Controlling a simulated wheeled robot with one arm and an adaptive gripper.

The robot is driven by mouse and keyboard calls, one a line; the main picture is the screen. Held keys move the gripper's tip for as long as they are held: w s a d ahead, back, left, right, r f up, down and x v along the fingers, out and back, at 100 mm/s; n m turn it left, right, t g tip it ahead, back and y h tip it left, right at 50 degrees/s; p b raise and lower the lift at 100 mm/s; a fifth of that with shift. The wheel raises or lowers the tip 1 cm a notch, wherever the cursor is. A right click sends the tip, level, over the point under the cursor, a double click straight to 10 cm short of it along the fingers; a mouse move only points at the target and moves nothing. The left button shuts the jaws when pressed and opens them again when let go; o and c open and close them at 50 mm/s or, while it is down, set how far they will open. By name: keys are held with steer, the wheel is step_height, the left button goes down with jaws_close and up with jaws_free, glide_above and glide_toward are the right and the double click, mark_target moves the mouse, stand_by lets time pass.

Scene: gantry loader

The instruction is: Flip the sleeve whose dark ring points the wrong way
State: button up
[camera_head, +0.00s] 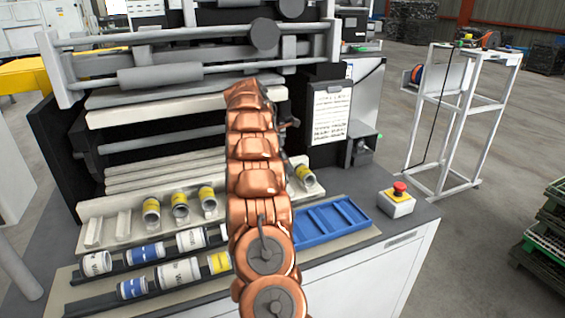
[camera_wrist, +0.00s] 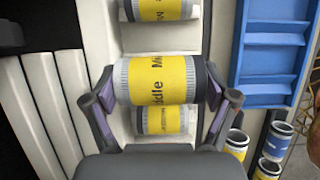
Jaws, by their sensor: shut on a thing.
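My gripper (camera_wrist: 160,92) is shut on a yellow sleeve (camera_wrist: 158,80) marked "Middle", one finger at each end. The held sleeve has a light grey ribbed ring at its left end and a dark ring at its right end in the wrist view. A second yellow sleeve (camera_wrist: 164,121) lies in a pale cradle beyond it, partly covered. A third yellow sleeve (camera_wrist: 160,10) is cut by the top edge; its left end looks darker than its right. In the head view, my arm hides the gripper; yellow sleeves (camera_head: 152,209), (camera_head: 180,206), (camera_head: 207,198) and (camera_head: 304,174) sit along the pale rack.
Dark front rails hold several blue, white and yellow sleeves, such as a blue one (camera_head: 145,253). An empty-looking blue tray (camera_head: 370,228) lies to the right, near a red stop button (camera_head: 400,189). Machine rollers (camera_head: 160,77) stand behind the rack.

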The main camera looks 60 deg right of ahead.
steer(key=shift+f+b, duration=1.4)
steer(key=shift+f, duration=0.2)
steer(key=shift+p, duration=0.4)
steer(key=shift+f, duration=1.4)
steer(key=o, duration=1.3)
